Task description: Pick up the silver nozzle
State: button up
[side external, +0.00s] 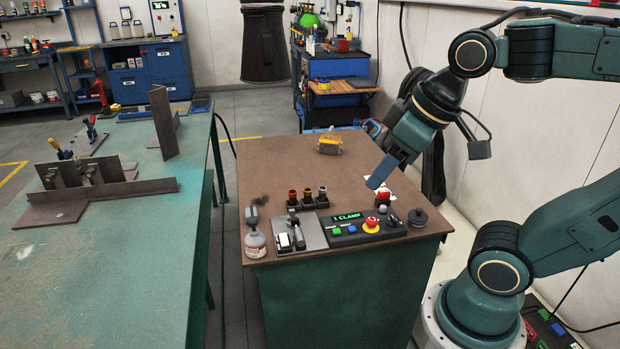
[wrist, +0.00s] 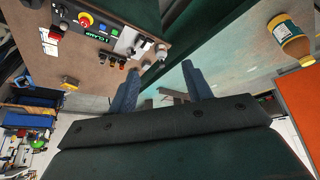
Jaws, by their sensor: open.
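Three small nozzles stand in dark holders in a row on the brown bench top. The rightmost in the side view looks pale silver, the silver nozzle (side external: 322,192); the other two look copper or brass (side external: 307,194). In the wrist view the row is small, and the silver nozzle (wrist: 102,53) appears to be the one nearest the control panel. My gripper (side external: 376,184) is above the bench, right of the nozzles and apart from them. In the wrist view its blue fingers (wrist: 160,82) are spread with nothing held between them.
The control panel (side external: 345,231) with a red stop button (side external: 371,224) stands at the front of the bench. A grey plate fixture (side external: 299,233), a white bottle (side external: 256,243) and a dark knob (side external: 418,217) flank it. A yellow item (side external: 329,145) lies behind. The bench's middle is clear.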

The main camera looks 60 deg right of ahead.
jog(key=w+d+r+n+g, duration=0.1)
jog(key=w+d+r+n, duration=0.2)
jog(key=w, duration=0.7)
jog(key=n+g+y, duration=0.1)
jog(key=n+g, duration=0.3)
jog(key=n, duration=0.4)
send_over(322, 188)
jog(key=d, duration=0.1)
notch_tip(322, 188, down, 20)
jog(key=f, duration=0.1)
jog(key=shift+s+d+r, duration=0.15)
jog(key=shift+s+r, duration=0.1)
jog(key=shift+s, duration=0.1)
jog(key=shift+f, duration=0.1)
jog(key=f, duration=0.5)
jog(key=a+f, duration=0.1)
jog(key=f, duration=0.2)
jog(key=shift+w+f, duration=0.15)
jog(key=shift+w, duration=0.15)
